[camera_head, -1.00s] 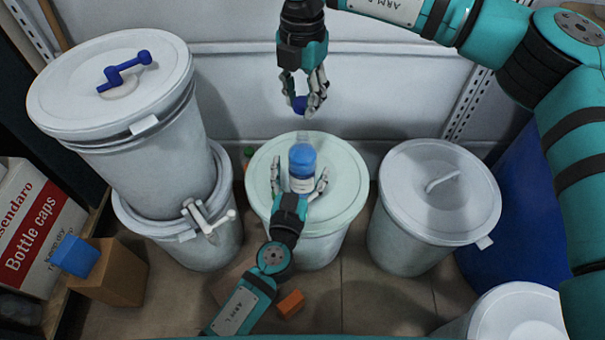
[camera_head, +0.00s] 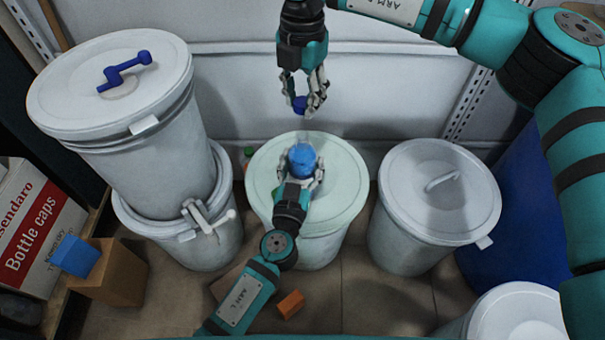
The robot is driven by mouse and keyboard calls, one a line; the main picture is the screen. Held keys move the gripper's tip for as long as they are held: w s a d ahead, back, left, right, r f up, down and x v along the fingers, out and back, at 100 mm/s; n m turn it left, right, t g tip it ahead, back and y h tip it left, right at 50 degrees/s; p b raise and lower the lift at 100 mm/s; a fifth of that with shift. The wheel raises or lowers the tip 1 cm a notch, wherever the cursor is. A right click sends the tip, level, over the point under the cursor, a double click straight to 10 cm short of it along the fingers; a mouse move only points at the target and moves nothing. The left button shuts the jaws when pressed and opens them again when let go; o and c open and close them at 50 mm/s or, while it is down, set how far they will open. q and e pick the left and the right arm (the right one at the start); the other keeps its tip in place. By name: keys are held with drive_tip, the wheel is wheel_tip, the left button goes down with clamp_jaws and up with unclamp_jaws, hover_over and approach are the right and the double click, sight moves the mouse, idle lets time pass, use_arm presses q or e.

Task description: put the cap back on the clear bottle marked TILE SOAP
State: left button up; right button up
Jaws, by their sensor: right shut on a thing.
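A bottle with blue contents (camera_head: 303,157) stands on the pale green lid (camera_head: 345,185) of the middle drum. Its label is hidden behind my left gripper, so I cannot read a marking. My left gripper (camera_head: 302,172) reaches in from below, with its fingers on both sides of the bottle. I cannot tell whether they touch it. My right gripper (camera_head: 308,108) hangs above and behind the bottle, pointing down. It is shut on a small blue cap (camera_head: 300,104), clear of the bottle.
Stacked white drums (camera_head: 165,165) with a blue handle stand left, a lidded drum (camera_head: 432,200) right. A Bottle caps carton (camera_head: 35,225), a brown box (camera_head: 113,272) with a blue block (camera_head: 75,257), and an orange block (camera_head: 290,304) are lower. A wall is behind.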

use_arm(q)
drive_tip(key=c, duration=0.6)
use_arm(e)
drive_tip(key=shift+f, duration=2.5)
drive_tip(key=shift+f, duration=0.9)
use_arm(q)
clamp_jaws()
use_arm(e)
drive_tip(key=shift+f, duration=0.55)
